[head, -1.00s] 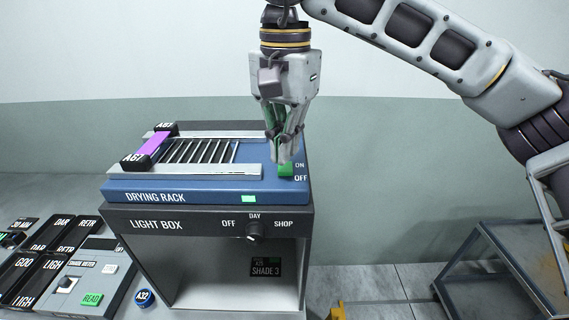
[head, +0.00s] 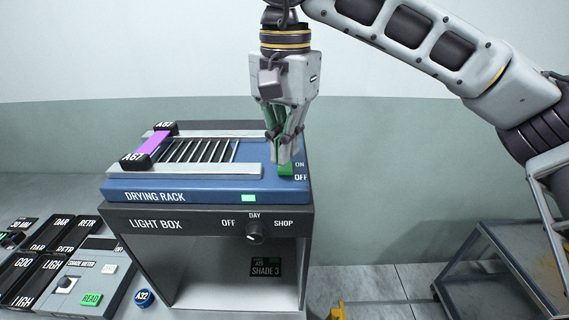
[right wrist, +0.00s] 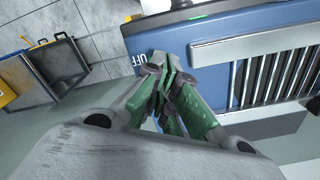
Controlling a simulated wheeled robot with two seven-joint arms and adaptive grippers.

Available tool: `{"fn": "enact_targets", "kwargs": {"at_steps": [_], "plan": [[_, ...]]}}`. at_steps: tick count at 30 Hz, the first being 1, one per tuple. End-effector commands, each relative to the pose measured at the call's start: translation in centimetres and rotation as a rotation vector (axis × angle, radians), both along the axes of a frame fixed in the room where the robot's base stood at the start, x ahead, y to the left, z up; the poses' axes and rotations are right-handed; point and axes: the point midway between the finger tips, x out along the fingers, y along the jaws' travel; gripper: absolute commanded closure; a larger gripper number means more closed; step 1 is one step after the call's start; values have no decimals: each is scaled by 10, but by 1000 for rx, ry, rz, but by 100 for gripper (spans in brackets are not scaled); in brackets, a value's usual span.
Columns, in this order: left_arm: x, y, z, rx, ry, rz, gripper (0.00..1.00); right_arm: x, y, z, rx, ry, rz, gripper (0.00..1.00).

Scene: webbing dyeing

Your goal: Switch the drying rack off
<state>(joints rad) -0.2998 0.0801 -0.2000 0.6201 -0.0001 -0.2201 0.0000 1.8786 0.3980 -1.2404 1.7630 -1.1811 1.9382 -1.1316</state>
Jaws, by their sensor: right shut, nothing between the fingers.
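The blue drying rack (head: 215,190) sits on top of the light box; it also shows in the right wrist view (right wrist: 222,90). In the right wrist view the fingertips (right wrist: 160,65) cover the switch near the OFF label. My left gripper is not in view.
A purple strip (head: 153,146) with two black A67 end pieces lies across the rack's left side. The light box (head: 180,224) has a knob (head: 255,232) on its front. A shade meter (head: 80,282) and dark labelled boxes stand at left. A glass-sided case (head: 490,265) is at lower right.

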Motion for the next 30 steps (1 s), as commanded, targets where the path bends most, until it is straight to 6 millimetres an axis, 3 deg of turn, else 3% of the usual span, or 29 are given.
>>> {"fn": "enact_targets", "kwargs": {"at_steps": [30], "plan": [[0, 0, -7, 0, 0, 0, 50, 0, 0, -10, 0, 0, 0, 100]]}}
